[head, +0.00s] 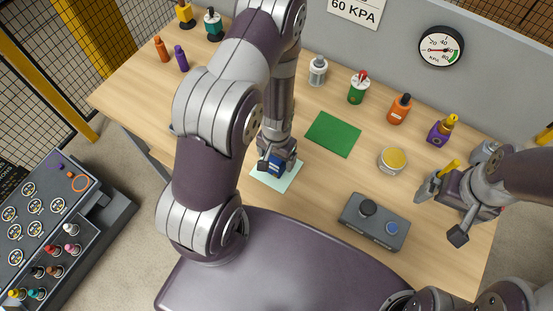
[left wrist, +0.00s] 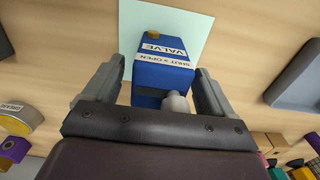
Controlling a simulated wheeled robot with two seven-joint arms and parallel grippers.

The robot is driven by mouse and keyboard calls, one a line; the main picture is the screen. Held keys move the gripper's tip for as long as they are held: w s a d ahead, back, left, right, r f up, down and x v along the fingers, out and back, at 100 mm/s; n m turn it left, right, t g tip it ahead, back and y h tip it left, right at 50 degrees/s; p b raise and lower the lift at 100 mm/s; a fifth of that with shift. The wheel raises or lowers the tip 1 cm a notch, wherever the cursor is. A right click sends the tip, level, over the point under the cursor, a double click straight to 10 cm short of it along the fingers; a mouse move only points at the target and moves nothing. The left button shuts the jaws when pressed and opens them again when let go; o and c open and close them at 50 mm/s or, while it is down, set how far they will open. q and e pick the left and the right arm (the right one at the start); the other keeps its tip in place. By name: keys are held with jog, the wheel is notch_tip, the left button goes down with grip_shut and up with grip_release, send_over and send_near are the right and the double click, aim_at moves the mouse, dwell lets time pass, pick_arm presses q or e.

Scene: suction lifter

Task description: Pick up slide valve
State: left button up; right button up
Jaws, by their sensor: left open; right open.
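The slide valve is a blue block with white labels reading VALVE and SHUT - OPEN (left wrist: 165,50). It stands on a pale cyan mat (head: 287,182), which also shows in the left wrist view (left wrist: 205,30). A tan knob and a pale grey round part show on the valve. My left gripper (head: 277,158) is open over the valve, with one finger on each side of its near part in the left wrist view. In the head view the gripper hides most of the valve (head: 276,169). My right gripper (head: 441,211) is open and empty at the right.
A grey box with a black knob and blue button (head: 374,221) stands front right. A yellow-topped tin (head: 391,160) and a green mat (head: 333,134) lie right of the valve. Several bottles line the back, below a pressure gauge (head: 441,47). A rack (head: 60,225) stands left.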

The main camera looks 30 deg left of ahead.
pick_arm(q)
jog(key=c, duration=1.1)
jog(key=shift+r, duration=0.1)
jog(key=shift+c, duration=0.2)
